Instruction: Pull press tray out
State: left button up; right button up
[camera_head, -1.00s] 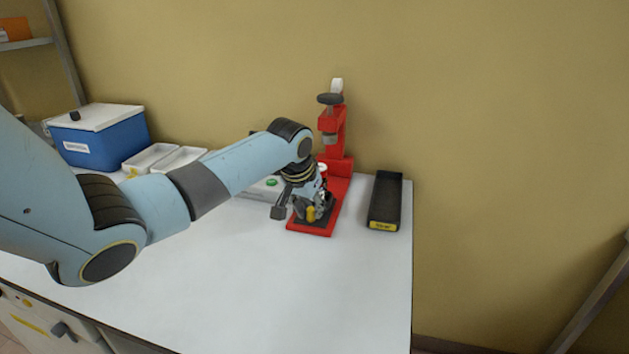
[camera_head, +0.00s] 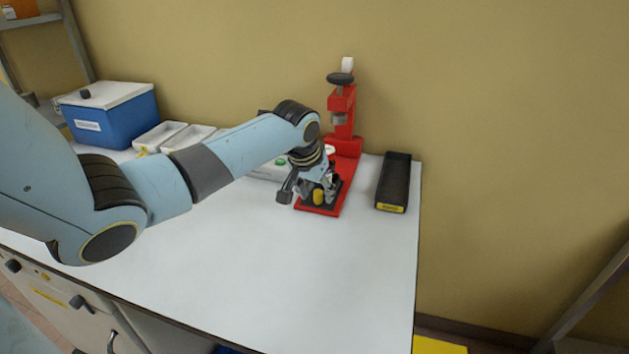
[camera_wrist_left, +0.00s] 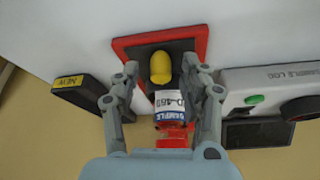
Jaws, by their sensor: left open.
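The red press (camera_head: 343,130) stands at the back of the white table, with a dark screw knob on top. Its dark press tray (camera_wrist_left: 133,55) lies on the red base, with a yellow knob (camera_wrist_left: 160,67) at the outer end. The knob also shows in the head view (camera_head: 319,196). A sample jar (camera_wrist_left: 170,105) with a white and blue label stands behind the knob. My left gripper (camera_head: 320,187) is low over the base. In the wrist view its open fingers (camera_wrist_left: 166,80) lie either side of the jar and knob; contact is unclear. My right gripper is out of view.
A black box with a yellow label (camera_head: 394,180) lies right of the press. A grey-white device with a green button (camera_wrist_left: 265,90) is on its other side. White trays (camera_head: 160,137) and a blue cooler (camera_head: 108,115) are further left. The table's front is clear.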

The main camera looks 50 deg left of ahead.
pick_arm(q)
jog(key=v, duration=1.1)
jog(key=shift+s+r, duration=0.2)
jog(key=shift+r, duration=0.1)
jog(key=shift+s+d, duration=0.1)
jog(key=shift+d, duration=0.05)
